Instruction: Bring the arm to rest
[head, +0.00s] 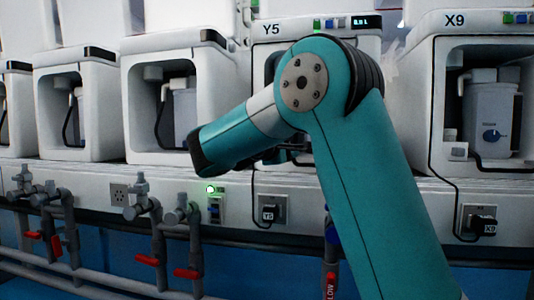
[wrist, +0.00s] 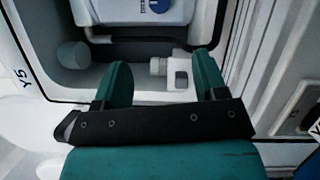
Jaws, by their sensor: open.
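My teal arm rises across the right half of the head view, bends at a round joint and reaches left toward the row of test stations. In the wrist view my gripper (wrist: 162,82) shows two teal fingers, apart, with nothing held between them. The fingers point into the open bay of station Y5 (wrist: 20,78), near a small white fitting (wrist: 170,70) inside it. I cannot tell how close they are to it. In the head view the fingers are hidden by the arm, and station Y5 (head: 271,29) is partly covered too.
Station X9 (head: 455,20) stands at the right. More white stations (head: 172,50) line the left. Below the ledge are grey pipes with red-handled valves (head: 187,273), a plug marked Y5 (head: 268,213) and a plug marked X9 (head: 486,228). The bay walls stand close around my gripper.

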